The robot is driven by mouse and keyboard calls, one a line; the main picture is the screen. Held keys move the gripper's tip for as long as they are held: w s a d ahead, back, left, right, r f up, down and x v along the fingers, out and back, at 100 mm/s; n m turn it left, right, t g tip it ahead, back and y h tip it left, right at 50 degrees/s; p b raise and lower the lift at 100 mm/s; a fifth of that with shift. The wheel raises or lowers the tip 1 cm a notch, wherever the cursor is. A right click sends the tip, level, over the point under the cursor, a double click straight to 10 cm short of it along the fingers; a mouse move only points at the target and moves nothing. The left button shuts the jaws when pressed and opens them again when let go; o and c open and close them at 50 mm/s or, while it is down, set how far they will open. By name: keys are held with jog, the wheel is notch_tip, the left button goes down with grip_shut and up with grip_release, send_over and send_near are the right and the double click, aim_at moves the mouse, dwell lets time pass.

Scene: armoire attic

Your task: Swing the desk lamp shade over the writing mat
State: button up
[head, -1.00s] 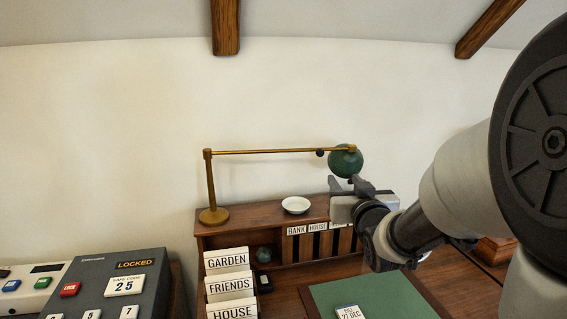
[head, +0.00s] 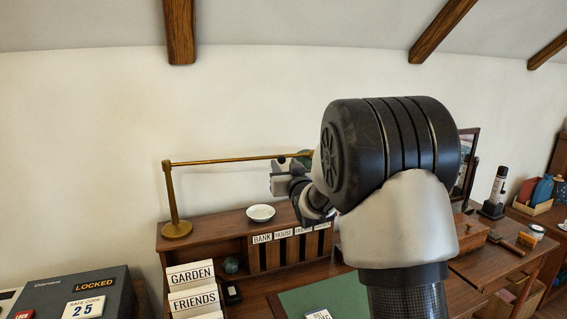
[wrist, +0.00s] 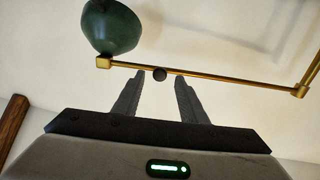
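The brass desk lamp (head: 172,200) stands at the left end of the desk's raised back, its thin arm reaching right. Its green shade (wrist: 112,27) hangs at the arm's far end; in the head view my arm hides most of it. In the head view my gripper (head: 281,168) is at the lamp arm, left of the shade. The green writing mat (head: 295,302) lies lower on the desk, partly hidden by my arm.
A white bowl (head: 260,213) sits on the desk's raised back, above labelled pigeonholes (head: 290,250). Upright cards (head: 190,275) and a grey safe box (head: 60,290) marked LOCKED are at left. The air above the mat looks clear apart from my arm.

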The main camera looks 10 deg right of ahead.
jog(key=shift+w+a, duration=0.1)
jog(key=shift+w, duration=1.05)
grip_shut()
jog(key=shift+s, duration=0.1)
